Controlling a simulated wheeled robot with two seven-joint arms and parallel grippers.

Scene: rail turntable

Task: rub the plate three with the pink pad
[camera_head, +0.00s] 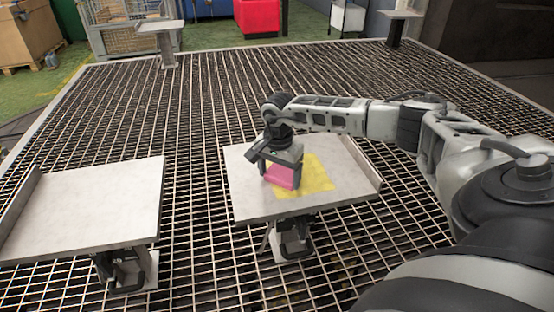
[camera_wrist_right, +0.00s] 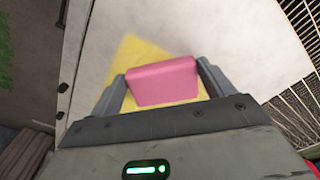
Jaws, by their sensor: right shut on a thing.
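My right gripper (camera_head: 281,168) is shut on the pink pad (camera_head: 281,177) and holds it at the left part of a yellow patch (camera_head: 317,179). The patch lies on the pale plate (camera_head: 247,205) at the middle of the head view. In the right wrist view the pink pad (camera_wrist_right: 162,82) sits between the two fingers (camera_wrist_right: 161,85), with the yellow patch (camera_wrist_right: 140,52) around and behind it. The pad is at or just above the plate; I cannot tell if it touches. No number shows on the plate. My left gripper is out of view.
Another pale plate (camera_head: 90,202) stands on a post at the left, bare. Smaller plates on posts stand at the far left (camera_head: 158,27) and far right (camera_head: 400,13). The floor is metal grating (camera_head: 200,110). A red bin (camera_head: 257,16), a wire cage and cartons stand behind.

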